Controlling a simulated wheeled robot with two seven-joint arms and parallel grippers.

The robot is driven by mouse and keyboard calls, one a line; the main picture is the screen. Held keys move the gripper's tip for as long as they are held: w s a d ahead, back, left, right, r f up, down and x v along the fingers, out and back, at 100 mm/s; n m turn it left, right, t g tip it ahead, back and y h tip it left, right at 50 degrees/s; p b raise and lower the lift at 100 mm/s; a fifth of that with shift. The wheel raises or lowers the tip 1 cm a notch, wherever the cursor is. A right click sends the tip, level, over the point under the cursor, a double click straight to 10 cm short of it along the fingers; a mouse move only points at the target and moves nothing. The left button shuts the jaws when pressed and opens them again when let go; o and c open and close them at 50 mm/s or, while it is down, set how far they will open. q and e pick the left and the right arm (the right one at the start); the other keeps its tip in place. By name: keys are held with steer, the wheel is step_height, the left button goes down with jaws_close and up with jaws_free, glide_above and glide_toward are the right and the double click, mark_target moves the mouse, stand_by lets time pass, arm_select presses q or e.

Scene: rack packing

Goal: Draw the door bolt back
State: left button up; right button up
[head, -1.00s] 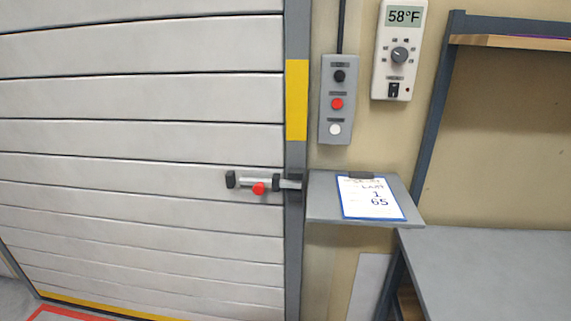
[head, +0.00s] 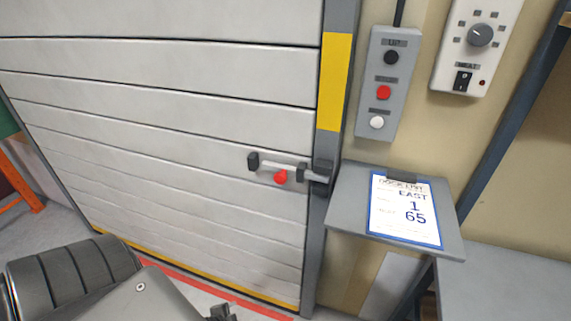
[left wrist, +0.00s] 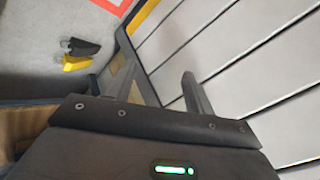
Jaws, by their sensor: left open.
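The door bolt (head: 268,167) is a light metal bar with a red knob (head: 281,177), held in dark brackets on the white slatted door (head: 170,120). Its right end reaches the dark catch (head: 321,172) on the grey door frame. My left arm comes in at the bottom left of the head view. A dark tip of my left gripper shows at the bottom edge, below and left of the bolt and apart from it. In the left wrist view my left gripper (left wrist: 158,75) is open and empty, with door slats beyond it. The bolt is not seen there. My right gripper is not in view.
A grey shelf (head: 345,215) with a clipboard (head: 405,212) juts out right of the door frame. A button box (head: 390,85) and a thermostat (head: 476,45) hang above. A grey table (head: 510,285) stands at lower right. Black and yellow objects (left wrist: 78,62) lie on the floor.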

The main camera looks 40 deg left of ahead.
arm_select(q)
steer(key=w+a+r+m+t+p, duration=0.15)
steer(key=w+r, duration=0.35)
steer(key=r, duration=0.6)
steer(key=w+a+r+m+t+p, duration=0.1)
steer(key=w+r+m+t+p, duration=0.3)
steer(key=r, duration=0.7)
steer(key=m+t+h+p, duration=0.1)
steer(key=m+t+h, duration=0.2)
steer(key=m+t, duration=0.2)
glide_toward(278, 180)
steer(key=w, duration=0.3)
steer(key=w+p, duration=0.1)
steer(key=w, duration=0.2)
steer(key=w+p, duration=0.1)
steer(key=w, duration=0.2)
steer(key=w+p, duration=0.1)
steer(key=w, duration=0.2)
steer(key=shift+d, duration=0.3)
steer(key=shift+w, duration=0.35)
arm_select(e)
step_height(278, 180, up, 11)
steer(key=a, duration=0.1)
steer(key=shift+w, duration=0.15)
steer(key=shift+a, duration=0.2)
arm_select(q)
steer(key=shift+c, duration=1.3)
jaws_close()
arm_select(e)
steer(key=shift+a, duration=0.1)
